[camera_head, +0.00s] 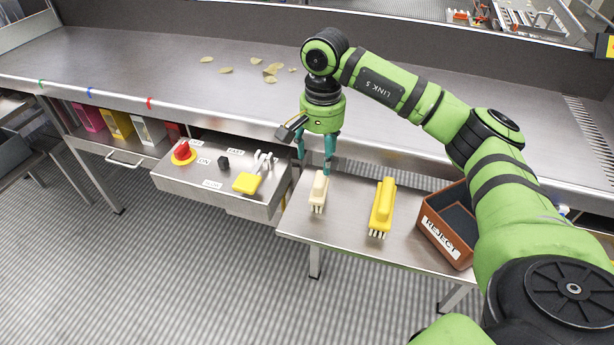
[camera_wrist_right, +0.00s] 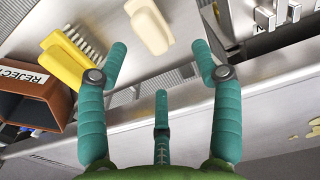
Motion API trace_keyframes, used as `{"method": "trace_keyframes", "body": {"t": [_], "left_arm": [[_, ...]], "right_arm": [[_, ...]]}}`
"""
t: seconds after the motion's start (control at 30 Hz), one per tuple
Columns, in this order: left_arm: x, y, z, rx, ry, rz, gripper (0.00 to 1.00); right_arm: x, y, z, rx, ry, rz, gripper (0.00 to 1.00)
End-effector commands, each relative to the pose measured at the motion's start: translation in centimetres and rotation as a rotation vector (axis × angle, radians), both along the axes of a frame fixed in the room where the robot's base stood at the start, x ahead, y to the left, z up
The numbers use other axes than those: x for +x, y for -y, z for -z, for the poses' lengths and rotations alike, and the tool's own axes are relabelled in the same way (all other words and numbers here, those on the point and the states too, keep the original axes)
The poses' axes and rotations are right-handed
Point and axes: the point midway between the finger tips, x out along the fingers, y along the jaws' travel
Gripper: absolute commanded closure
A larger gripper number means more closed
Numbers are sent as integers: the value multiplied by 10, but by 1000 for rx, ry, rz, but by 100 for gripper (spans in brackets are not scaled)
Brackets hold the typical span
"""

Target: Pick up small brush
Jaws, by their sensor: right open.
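The small cream brush (camera_head: 318,190) lies on the low steel side table, left of a larger yellow brush (camera_head: 383,207). My right gripper (camera_head: 315,160) hangs just above and behind the cream brush, fingers pointing down. In the right wrist view the gripper (camera_wrist_right: 161,72) has its teal fingers spread apart with nothing between them. The cream brush (camera_wrist_right: 150,27) shows there beyond the fingertips, apart from them. The yellow brush (camera_wrist_right: 68,62) is to its left, partly behind one finger. My left gripper is not in view.
A brown REJECT box (camera_head: 446,228) stands right of the yellow brush. A control box (camera_head: 215,185) with a red button is at the left. The long steel bench (camera_head: 190,95) runs behind, with several yellowish chips on it. The side table's front is clear.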

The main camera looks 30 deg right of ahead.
Motion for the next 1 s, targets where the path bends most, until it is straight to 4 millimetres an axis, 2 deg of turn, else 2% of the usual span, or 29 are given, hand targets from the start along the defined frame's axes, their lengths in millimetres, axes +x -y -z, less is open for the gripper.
{"method": "trace_keyframes", "body": {"t": [0.1,0.3,0.4,0.6,0.8,0.83,0.97,1.0], "left_arm": [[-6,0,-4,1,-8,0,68],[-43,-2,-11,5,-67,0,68],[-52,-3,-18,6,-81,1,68],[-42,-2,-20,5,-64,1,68],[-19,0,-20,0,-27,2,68],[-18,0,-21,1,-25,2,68],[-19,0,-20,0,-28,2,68],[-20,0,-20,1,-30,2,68]], "right_arm": [[-2,3,9,-11,-8,-1,34],[-8,0,31,-8,-9,-2,34],[-13,-2,47,-7,-11,-2,34],[-10,-2,67,-6,-6,-1,34],[-10,-2,69,-4,-4,-1,34],[-10,-2,69,-4,-4,-1,38],[-10,-2,68,-4,-4,-1,90],[-10,-2,68,-4,-4,-1,97]]}}
